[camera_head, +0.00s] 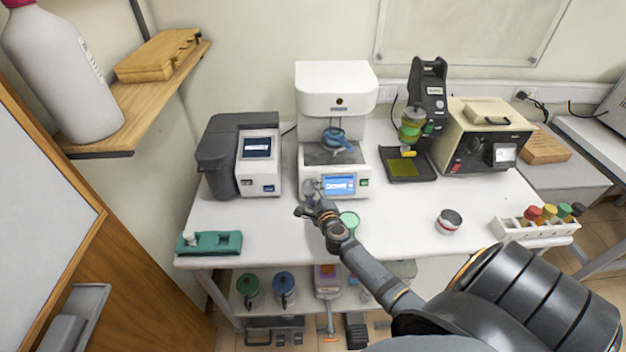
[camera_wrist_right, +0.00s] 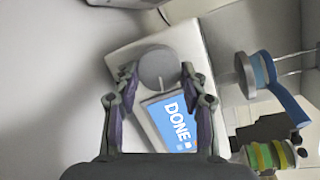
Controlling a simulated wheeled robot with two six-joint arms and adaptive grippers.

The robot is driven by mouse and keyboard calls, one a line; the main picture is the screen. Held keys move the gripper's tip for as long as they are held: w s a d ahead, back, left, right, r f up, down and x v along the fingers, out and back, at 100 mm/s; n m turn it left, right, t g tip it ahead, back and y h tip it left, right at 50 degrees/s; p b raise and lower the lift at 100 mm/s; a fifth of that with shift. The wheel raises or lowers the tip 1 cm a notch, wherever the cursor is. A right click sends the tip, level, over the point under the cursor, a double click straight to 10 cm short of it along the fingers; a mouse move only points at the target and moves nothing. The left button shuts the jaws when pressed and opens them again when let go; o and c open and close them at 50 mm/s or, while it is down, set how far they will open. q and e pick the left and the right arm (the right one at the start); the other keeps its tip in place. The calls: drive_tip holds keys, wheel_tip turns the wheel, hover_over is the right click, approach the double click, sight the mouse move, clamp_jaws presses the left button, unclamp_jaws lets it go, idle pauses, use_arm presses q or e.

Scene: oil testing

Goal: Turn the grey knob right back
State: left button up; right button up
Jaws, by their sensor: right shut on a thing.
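The grey knob (camera_wrist_right: 157,67) is a round disc on the front of the white machine (camera_head: 336,84), beside its blue screen (camera_head: 340,185). The screen reads DONE in the right wrist view (camera_wrist_right: 170,120). My right gripper (camera_head: 308,198) reaches the machine's lower front, left of the screen. In the right wrist view its two fingers (camera_wrist_right: 158,74) sit on opposite sides of the knob, shut on it. In the head view the gripper mostly hides the knob. A blue-handled cup (camera_head: 335,136) is in the machine's opening. My left gripper is not in view.
A grey-and-white device (camera_head: 258,162) stands left of the machine. A black stand (camera_head: 428,105) and a beige instrument (camera_head: 484,135) stand right. A green-topped jar (camera_head: 349,221) is close beside my right arm. A jar (camera_head: 449,221) and a vial rack (camera_head: 535,227) stand farther right.

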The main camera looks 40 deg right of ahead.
drive_tip(key=n+p, duration=0.1)
drive_tip(key=r+n+p, duration=0.1)
drive_tip(key=p, duration=0.1)
drive_tip(key=shift+n+g, duration=0.4)
drive_tip(key=shift+f+n+p, duration=0.1)
drive_tip(key=shift+n+p, duration=0.3)
drive_tip(key=shift+p, duration=0.15)
drive_tip(key=shift+w+f+n+g+y+p, duration=0.1)
drive_tip(key=shift+n+g+y+p, duration=0.2)
drive_tip(key=shift+n, duration=0.6)
drive_tip(key=n+g, duration=0.1)
drive_tip(key=n, duration=0.5)
drive_tip(key=shift+w+a+r+g, duration=0.1)
drive_tip(key=shift+r+g, duration=0.1)
drive_tip(key=shift+g, duration=0.2)
drive_tip(key=n+g+h, duration=0.1)
drive_tip(key=n, duration=0.2)
drive_tip(key=shift+w+a, duration=0.1)
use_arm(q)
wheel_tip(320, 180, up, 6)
use_arm(e)
drive_tip(key=shift+a+n+g+h, duration=0.15)
drive_tip(key=shift+n+g+h, duration=0.35)
drive_tip(key=shift+n, duration=1.4)
